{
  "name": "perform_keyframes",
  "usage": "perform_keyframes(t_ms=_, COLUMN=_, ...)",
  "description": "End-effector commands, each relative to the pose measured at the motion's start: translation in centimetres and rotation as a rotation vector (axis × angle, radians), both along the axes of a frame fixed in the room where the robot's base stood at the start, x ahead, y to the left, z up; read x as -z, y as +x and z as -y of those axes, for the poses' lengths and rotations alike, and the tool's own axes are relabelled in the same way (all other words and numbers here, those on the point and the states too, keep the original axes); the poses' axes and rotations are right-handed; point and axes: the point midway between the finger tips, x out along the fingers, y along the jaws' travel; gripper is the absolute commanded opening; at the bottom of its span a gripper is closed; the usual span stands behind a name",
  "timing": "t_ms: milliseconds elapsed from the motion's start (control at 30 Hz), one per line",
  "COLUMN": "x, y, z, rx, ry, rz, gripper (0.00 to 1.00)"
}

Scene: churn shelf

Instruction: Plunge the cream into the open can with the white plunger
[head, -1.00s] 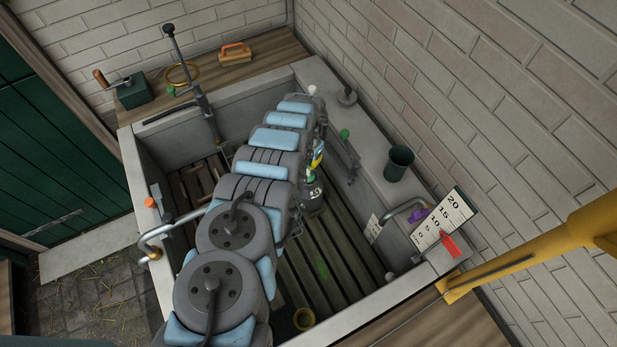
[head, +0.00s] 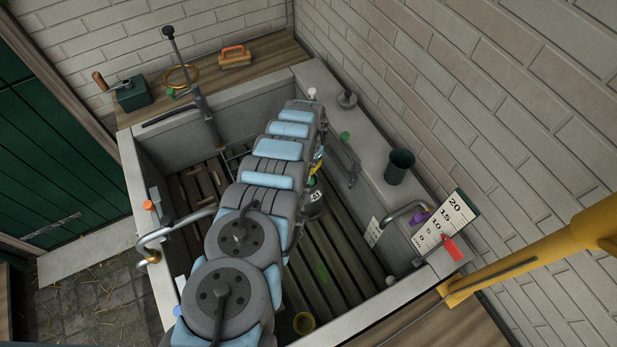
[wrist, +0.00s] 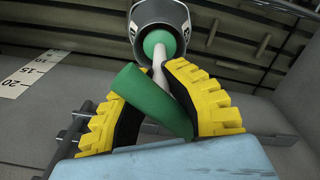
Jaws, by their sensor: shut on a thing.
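My gripper (wrist: 158,105) has yellow ridged pads and is shut on a green, tapered handle-like piece (wrist: 150,100). A white rod (wrist: 160,78), which looks like the white plunger's, runs from between the pads towards the can (wrist: 182,14). A round green part (wrist: 159,43) sits at the rod's far end, at the can's mouth. Whether it is inside the rim is unclear, and no cream can be made out. In the head view the dark can (head: 315,205) stands on the sink's slats, partly behind my arm. Only a little yellow of my gripper (head: 317,163) shows there.
The stone sink (head: 340,318) has pipes along both sides. A dark green cup (head: 399,166) and a numbered board (head: 446,222) stand on its right ledge. A yellow bar (head: 540,262) crosses at right. A green crank box (head: 132,92) and orange-handled brush (head: 235,56) lie behind.

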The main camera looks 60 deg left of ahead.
Motion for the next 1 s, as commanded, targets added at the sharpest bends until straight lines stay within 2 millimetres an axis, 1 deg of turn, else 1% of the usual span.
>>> perform_keyframes(t_ms=33, x=-0.9, y=0.0, z=0.0, rx=0.0, ry=0.0, rz=0.0, gripper=0.0)
perform_keyframes(t_ms=533, x=-4.7, y=0.0, z=0.1, rx=0.0, ry=0.0, rz=-0.001, gripper=0.0)
perform_keyframes(t_ms=1000, x=-4.7, y=0.0, z=0.0, rx=0.0, ry=0.0, rz=0.0, gripper=0.0)
